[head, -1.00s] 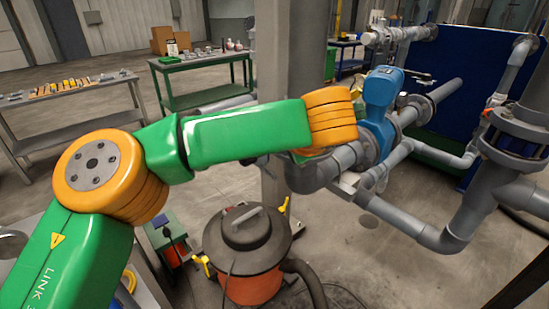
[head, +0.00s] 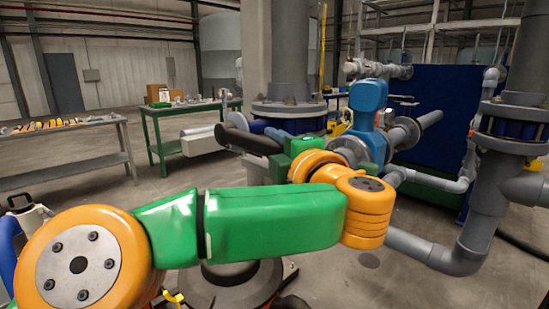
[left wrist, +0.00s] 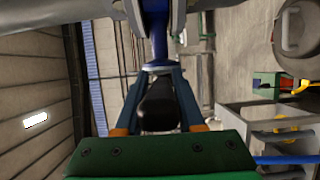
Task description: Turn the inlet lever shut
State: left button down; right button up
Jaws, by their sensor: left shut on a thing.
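My left gripper (left wrist: 157,84) shows in the left wrist view with its two fingers on either side of the black grip of the inlet lever (left wrist: 157,112). It is shut on that grip. The lever's blue stem (left wrist: 157,42) runs on beyond the fingertips to grey pipework at the top. In the head view my left gripper (head: 281,160) is beyond my orange wrist, beside the grey pipes, and partly hidden by it. I cannot make out the finger contact or the lever's exact angle there. My right gripper is not in view.
A blue valve body (head: 368,105) and grey pipes (head: 430,250) stand close on the right. A vacuum drum (head: 225,288) is below my arm. A green bench (head: 170,148) and a grey table (head: 80,180) stand at the left. Open floor lies between them.

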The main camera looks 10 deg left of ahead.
pick_arm(q)
jog(key=shift+d+f, duration=0.1)
jog(key=shift+f, duration=0.2)
jog(key=c, duration=0.5)
grip_release()
jog(key=shift+r, duration=0.1)
jog(key=b+v, duration=0.2)
jog(key=v, duration=0.5)
